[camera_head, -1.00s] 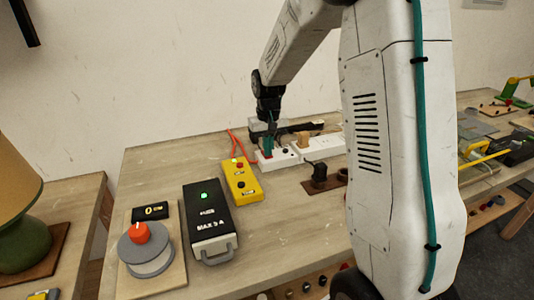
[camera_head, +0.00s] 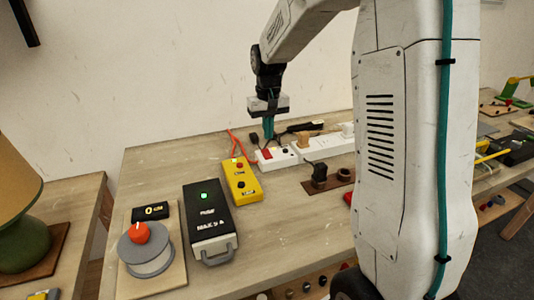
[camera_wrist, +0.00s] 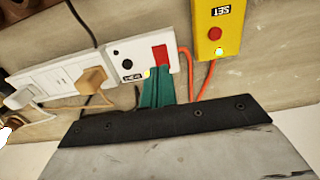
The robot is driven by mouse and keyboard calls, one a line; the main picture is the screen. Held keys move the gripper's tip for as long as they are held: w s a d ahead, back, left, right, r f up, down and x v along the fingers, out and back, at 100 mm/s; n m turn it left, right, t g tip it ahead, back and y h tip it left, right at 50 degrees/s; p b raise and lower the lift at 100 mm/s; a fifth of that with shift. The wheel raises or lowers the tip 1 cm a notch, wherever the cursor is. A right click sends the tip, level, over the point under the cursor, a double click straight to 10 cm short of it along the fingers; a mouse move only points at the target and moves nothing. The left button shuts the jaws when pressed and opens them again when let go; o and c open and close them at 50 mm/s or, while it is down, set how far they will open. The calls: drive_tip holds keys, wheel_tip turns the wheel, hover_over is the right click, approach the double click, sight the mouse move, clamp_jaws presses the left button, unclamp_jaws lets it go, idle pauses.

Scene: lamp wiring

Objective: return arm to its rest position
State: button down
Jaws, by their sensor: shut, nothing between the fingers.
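My gripper (camera_head: 268,136) hangs from my raised arm with its teal fingers pointing down. It is shut and empty, just above and behind the white switch box (camera_head: 277,158) with a red rocker. In the wrist view the shut fingers (camera_wrist: 157,88) overlap the lower edge of the same switch box (camera_wrist: 126,53), beside the red rocker (camera_wrist: 160,53). Whether they touch the box cannot be told from that view.
A white power strip (camera_head: 321,148) with a tan plug (camera_head: 303,140) lies right of the switch box. A yellow button box (camera_head: 241,181) and a black fuse box (camera_head: 210,222) with a green light stand in front left. A dial (camera_head: 146,248) sits at the table's left end.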

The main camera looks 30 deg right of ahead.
drive_tip(key=shift+r, duration=0.35)
idle(0.3)
drive_tip(key=s+a+r, duration=0.2)
drive_tip(key=s+a, duration=0.2)
drive_tip(key=s, duration=0.6)
drive_tip(key=s+a+r+n+t, duration=0.1)
drive_tip(key=s+a+r, duration=0.2)
drive_tip(key=s, duration=0.8)
drive_tip(key=s+a+r+n, duration=0.1)
drive_tip(key=s+a, duration=0.4)
drive_tip(key=s, duration=0.6)
drive_tip(key=shift+s+r, duration=0.25)
drive_tip(key=shift+r, duration=0.55)
